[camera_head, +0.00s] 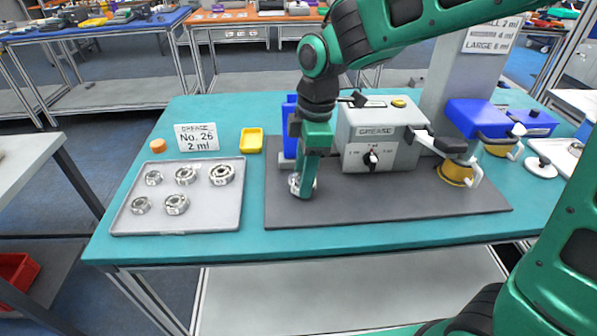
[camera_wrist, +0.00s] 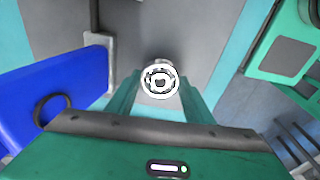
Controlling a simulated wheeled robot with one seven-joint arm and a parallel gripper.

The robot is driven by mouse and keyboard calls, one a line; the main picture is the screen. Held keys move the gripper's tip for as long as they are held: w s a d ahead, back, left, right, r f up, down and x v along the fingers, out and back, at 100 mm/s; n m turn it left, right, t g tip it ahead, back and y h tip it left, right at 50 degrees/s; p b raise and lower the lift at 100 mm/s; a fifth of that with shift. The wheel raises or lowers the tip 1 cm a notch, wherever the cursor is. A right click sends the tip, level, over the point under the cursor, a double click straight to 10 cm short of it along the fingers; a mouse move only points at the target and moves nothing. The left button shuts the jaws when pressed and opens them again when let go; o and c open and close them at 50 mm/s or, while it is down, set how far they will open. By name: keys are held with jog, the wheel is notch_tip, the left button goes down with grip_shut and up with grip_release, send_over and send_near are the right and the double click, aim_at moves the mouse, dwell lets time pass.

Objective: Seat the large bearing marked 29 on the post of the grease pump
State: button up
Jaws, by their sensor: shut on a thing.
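My gripper (camera_head: 303,190) points down at the left part of the dark grey mat and is shut on a silver ring-shaped bearing (camera_head: 294,183). In the wrist view the bearing (camera_wrist: 160,82) sits between the fingertips (camera_wrist: 160,97), its round face and centre towards the camera. Its marking is too small to read. The grey grease pump (camera_head: 376,135), labelled GREASE with a dial on its front, stands just right of my gripper. I cannot make out its post clearly, nor tell whether the bearing is around it, touching it or apart.
A grey tray (camera_head: 203,222) with several bearings lies at left. Behind it are a sign reading GREASE No. 26 2 ml (camera_head: 197,137), a yellow dish (camera_head: 251,141) and an orange cap (camera_head: 157,145). A blue part (camera_head: 289,112) stands close behind my gripper. The mat's front (camera_head: 390,205) is clear.

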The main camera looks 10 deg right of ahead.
jog(key=shift+f, duration=0.3)
jog(key=o, duration=1.3)
jog(key=o, duration=0.4)
jog(key=shift+c, duration=0.2)
notch_tip(320, 180, up, 8)
jog(key=shift+f, duration=0.25)
